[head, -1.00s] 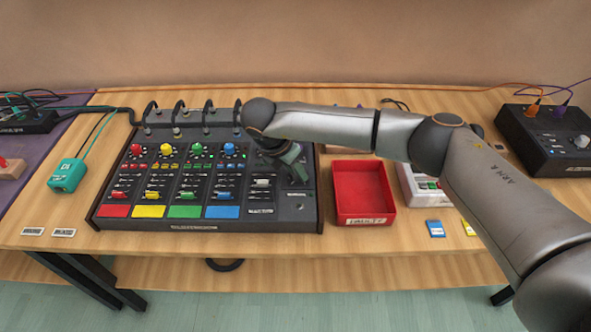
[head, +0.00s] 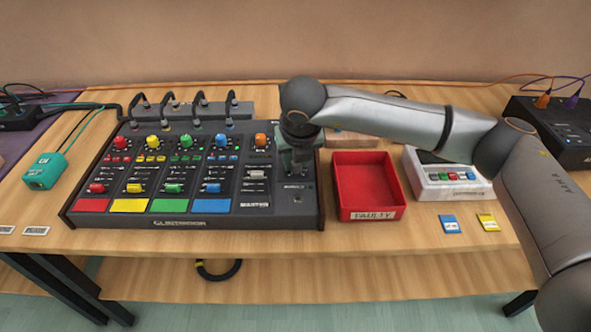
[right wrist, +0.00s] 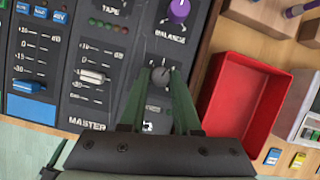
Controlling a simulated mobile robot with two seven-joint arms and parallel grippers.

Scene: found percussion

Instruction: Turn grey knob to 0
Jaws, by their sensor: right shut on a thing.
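The grey knob (right wrist: 160,77) is on the right side of the mixing desk (head: 300,212), below a purple knob marked BALANCE (right wrist: 179,10). My right gripper (right wrist: 161,76) points down, with its two green fingers shut on the grey knob, one on each side. In the head view my right gripper (head: 297,160) is over the desk's right part, and the arm and fingers hide the grey knob there. The scale around the knob is not readable. My left gripper is not in view.
A white MASTER slider (right wrist: 92,76) is left of the fingers. A red tray (head: 371,213) marked FAULTY stands just right of the desk. A white device (head: 450,187) is farther right. An orange knob (head: 260,141) is left of my gripper.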

